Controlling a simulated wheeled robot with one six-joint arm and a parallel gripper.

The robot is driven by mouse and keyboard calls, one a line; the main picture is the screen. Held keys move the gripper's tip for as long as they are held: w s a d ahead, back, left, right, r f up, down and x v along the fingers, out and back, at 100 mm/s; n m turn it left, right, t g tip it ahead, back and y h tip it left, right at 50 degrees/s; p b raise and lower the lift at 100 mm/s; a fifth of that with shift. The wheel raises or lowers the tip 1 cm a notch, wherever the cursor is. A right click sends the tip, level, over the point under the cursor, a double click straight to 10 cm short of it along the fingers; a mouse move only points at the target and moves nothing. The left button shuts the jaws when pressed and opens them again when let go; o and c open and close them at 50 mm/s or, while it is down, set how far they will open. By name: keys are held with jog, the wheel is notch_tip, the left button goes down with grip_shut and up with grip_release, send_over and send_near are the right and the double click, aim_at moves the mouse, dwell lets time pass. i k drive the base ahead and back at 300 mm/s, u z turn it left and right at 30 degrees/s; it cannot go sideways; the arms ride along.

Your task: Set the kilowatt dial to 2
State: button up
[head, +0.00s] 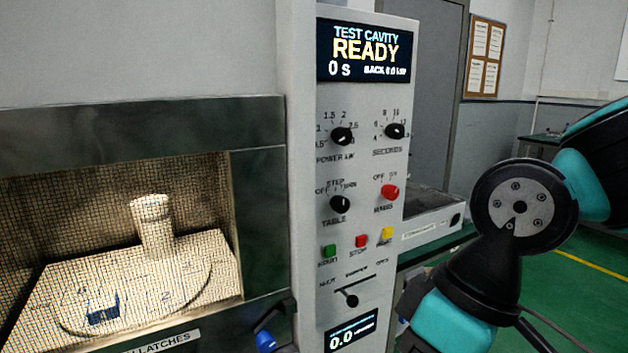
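The kilowatt dial (342,136) is a black round knob marked POWER kW at the upper left of the grey control panel (318,275). Its scale is printed around it, with 1, 1.5, 2 and 2.5 legible; the 2 is above the knob. The knob's pointer is too small to read with certainty. Nothing touches the dial. My teal and black arm is at the right, clear of the panel's upper knobs. My gripper is outside the picture, below the bottom edge or hidden.
The seconds knob (395,131) is right of the dial. Below are the table knob (340,203), a red knob (389,192), coloured buttons and a damper lever (347,297). The display (367,52) reads READY. A meshed cavity (120,250) is at left.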

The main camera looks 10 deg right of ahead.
aim_at(343, 136)
jog(key=z, duration=2.6)
jog(key=k, duration=0.95)
jog(key=u, duration=2)
